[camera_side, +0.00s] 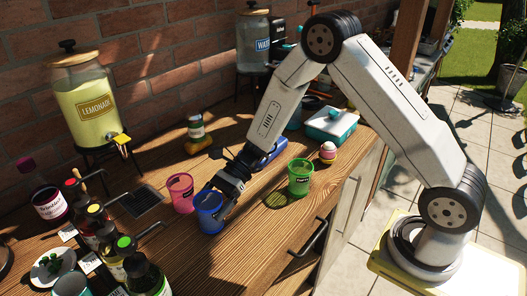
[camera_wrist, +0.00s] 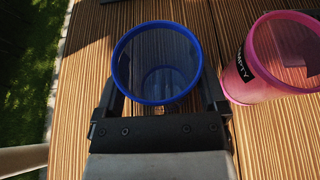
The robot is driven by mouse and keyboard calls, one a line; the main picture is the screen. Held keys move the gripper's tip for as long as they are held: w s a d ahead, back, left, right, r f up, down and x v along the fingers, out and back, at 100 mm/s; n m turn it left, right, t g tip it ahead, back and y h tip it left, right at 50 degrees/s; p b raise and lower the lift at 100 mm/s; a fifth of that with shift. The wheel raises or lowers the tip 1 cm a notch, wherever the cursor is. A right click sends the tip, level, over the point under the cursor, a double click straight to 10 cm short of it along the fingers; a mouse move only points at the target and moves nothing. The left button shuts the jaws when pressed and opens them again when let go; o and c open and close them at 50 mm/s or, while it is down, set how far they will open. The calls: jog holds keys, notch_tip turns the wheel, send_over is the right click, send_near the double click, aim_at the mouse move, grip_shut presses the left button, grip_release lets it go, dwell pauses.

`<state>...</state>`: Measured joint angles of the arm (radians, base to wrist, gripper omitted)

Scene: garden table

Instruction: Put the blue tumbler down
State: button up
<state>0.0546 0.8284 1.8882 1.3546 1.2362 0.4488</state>
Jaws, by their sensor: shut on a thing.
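The blue tumbler (camera_side: 209,213) stands at or just above the wooden table, near its front edge. I cannot tell whether its base touches the wood. My gripper (camera_side: 222,194) is shut on it, reaching in from behind and to the right. In the wrist view the blue tumbler (camera_wrist: 156,62) sits between my two fingers (camera_wrist: 158,98), with its open rim facing the camera and nothing visible inside. The tumbler looks upright or nearly so in the side view.
A pink tumbler (camera_side: 180,193) stands close beside the blue one, with a label in the wrist view (camera_wrist: 270,60). A green tumbler (camera_side: 300,178) stands to the right. Several bottles (camera_side: 125,255) stand front left, beside a drip grate (camera_side: 141,201). A lemonade dispenser (camera_side: 92,105) stands behind.

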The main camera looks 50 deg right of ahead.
jog(key=o, duration=0.9)
jog(key=shift+r, duration=0.1)
jog(key=v, duration=1.2)
jog(key=shift+d, duration=0.1)
jog(key=shift+x, duration=5.85)
jog(key=shift+r, duration=0.1)
